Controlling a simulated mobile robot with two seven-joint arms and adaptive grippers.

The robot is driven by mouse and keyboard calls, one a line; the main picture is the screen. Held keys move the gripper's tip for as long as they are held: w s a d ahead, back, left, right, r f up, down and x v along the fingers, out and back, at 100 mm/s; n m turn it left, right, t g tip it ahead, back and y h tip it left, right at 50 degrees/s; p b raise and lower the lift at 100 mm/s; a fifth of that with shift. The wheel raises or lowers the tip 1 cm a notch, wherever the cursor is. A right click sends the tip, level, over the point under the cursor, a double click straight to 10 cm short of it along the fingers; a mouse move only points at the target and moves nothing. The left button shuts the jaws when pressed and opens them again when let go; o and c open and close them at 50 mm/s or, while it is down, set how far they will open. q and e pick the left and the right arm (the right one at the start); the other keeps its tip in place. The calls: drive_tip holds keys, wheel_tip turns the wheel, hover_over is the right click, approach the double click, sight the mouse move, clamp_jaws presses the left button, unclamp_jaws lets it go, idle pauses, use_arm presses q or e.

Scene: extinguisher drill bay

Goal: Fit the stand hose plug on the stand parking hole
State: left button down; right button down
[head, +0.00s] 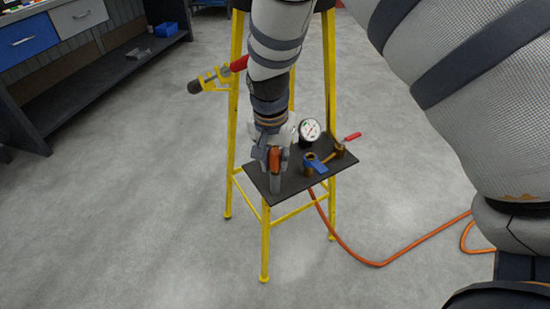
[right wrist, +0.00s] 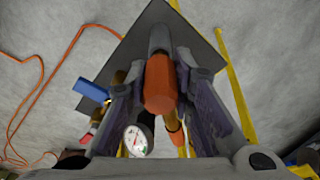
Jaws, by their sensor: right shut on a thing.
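My right gripper (head: 272,158) is over the left part of the stand's dark shelf (head: 288,193). Its fingers are shut on an orange plug body (right wrist: 160,85), which sits between the fingertips in the right wrist view. A grey cylinder (right wrist: 159,40) lies in line beyond the orange part. It also shows in the head view below the fingers, against the shelf. I cannot tell whether the cylinder is part of the plug or a socket on the shelf. I cannot make out the parking hole. My left gripper is not in view.
A round gauge (head: 309,130), a blue-handled valve (head: 316,163) and a red-tipped lever (head: 351,137) are right of the gripper. A yellow bracket (head: 215,77) sticks out left. An orange hose (head: 378,264) runs over the floor. A workbench (head: 75,50) stands at back left.

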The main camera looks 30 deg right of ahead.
drive_tip(key=shift+r, duration=0.1)
drive_tip(key=shift+f, duration=0.85)
idle(0.3)
drive_tip(key=c, duration=1.3)
unclamp_jaws()
drive_tip(key=r, duration=0.4)
drive_tip(key=s+a+r, duration=0.1)
drive_tip(key=r, duration=0.7)
drive_tip(key=shift+s+a, duration=0.15)
drive_tip(key=shift+a, duration=0.15)
